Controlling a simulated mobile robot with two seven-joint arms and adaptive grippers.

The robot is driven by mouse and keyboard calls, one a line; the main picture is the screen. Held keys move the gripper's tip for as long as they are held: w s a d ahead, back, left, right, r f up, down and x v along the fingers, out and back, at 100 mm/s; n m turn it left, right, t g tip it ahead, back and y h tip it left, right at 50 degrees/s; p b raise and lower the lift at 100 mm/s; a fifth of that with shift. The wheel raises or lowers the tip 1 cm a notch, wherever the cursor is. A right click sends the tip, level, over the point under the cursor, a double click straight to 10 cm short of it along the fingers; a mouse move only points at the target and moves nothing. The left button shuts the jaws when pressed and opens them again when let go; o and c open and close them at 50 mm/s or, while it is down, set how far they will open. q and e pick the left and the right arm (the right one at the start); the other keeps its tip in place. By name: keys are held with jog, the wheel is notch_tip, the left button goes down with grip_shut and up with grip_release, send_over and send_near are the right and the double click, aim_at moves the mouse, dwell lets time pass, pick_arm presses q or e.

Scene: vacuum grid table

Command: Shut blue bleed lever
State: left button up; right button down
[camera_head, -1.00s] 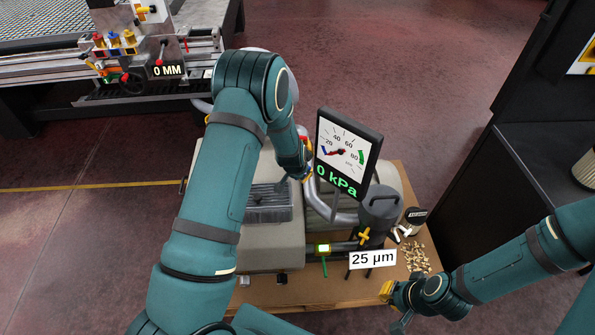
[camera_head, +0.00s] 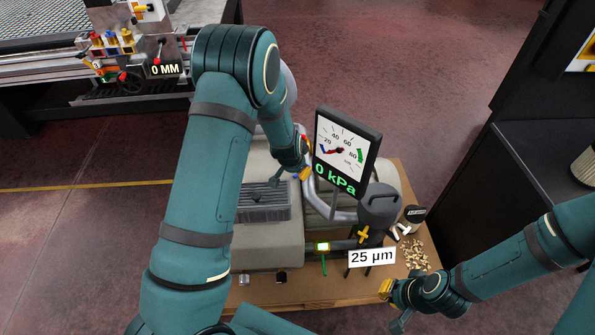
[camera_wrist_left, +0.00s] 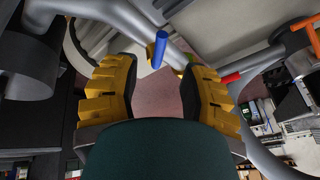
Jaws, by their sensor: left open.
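The blue bleed lever (camera_wrist_left: 160,50) shows in the left wrist view as a short blue bar, just beyond the fingertips and near the middle of the gap. My left gripper (camera_wrist_left: 158,78) is open, with its yellow-padded fingers on either side of that gap and nothing held between them. I cannot clearly make out the lever there. My right gripper (camera_head: 386,290) is at the lower right, away from the lever; its finger gap is too small to judge.
A grey filter canister (camera_head: 379,208) and a 25 µm sign (camera_head: 372,258) stand right of the pump. Loose pellets (camera_head: 415,254) lie on the wooden base. In the wrist view, a red handle (camera_wrist_left: 230,77) and an orange handle (camera_wrist_left: 304,24) are right of the lever.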

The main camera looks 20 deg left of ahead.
pick_arm(q)
jog(key=v, duration=0.6)
jog(key=shift+s+r, duration=0.2)
jog(key=shift+r, duration=0.05)
jog(key=shift+o, duration=0.3)
